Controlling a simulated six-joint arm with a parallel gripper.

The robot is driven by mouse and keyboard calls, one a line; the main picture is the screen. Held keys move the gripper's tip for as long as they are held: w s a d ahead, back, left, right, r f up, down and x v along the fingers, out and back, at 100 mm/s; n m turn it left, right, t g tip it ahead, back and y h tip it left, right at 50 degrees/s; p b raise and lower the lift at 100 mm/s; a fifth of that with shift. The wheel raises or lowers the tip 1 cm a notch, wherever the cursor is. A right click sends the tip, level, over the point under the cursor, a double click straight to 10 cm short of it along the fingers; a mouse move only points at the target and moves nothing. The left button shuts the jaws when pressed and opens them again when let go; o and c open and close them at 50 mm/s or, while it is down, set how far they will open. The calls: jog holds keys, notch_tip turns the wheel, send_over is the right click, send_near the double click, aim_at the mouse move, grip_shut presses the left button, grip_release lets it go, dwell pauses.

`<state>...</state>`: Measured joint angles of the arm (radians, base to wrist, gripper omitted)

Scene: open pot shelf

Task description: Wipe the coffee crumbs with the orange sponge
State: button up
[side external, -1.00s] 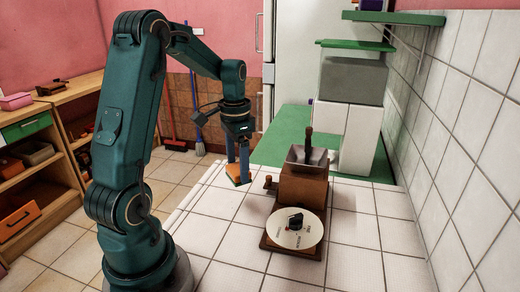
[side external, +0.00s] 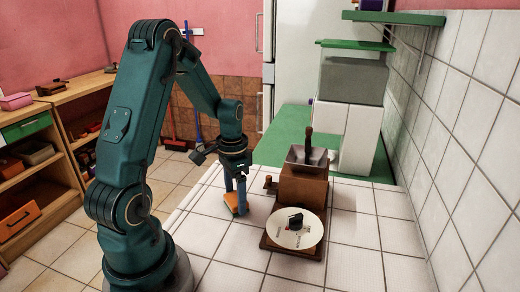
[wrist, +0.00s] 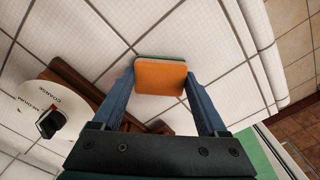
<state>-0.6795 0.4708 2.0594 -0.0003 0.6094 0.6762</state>
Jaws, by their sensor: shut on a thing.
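The orange sponge (side external: 236,202) is held between the two blue fingers of my gripper (side external: 235,208), low over the white tiled counter left of the grinder. In the wrist view the sponge (wrist: 161,78) shows its orange face, with a thin green edge at the top, and my gripper (wrist: 160,88) has a finger against each side. I cannot tell whether the sponge touches the tiles. I cannot make out any coffee crumbs in either view; some of the counter is hidden by the sponge and my arm.
A wooden grinder (side external: 303,190) with a metal hopper stands right of the sponge. Its white dial (side external: 294,231) with a black knob is in front. The counter's left edge is close to the sponge. Bare tiles (side external: 360,240) lie right of the dial.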

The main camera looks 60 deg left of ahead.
jog(key=shift+s+d, duration=0.6)
jog(key=shift+s, duration=0.05)
jog(key=shift+w+a+r, duration=0.1)
jog(key=shift+w+a, duration=0.6)
jog(key=shift+w, duration=0.05)
jog(key=shift+w+a, duration=0.25)
jog(key=shift+w+a+f, duration=0.2)
jog(key=shift+w+a, duration=0.3)
jog(key=shift+a, duration=0.05)
notch_tip(320, 180, up, 3)
jog(key=shift+w+f, duration=0.1)
jog(key=shift+f, duration=0.1)
jog(key=shift+r, duration=2.95)
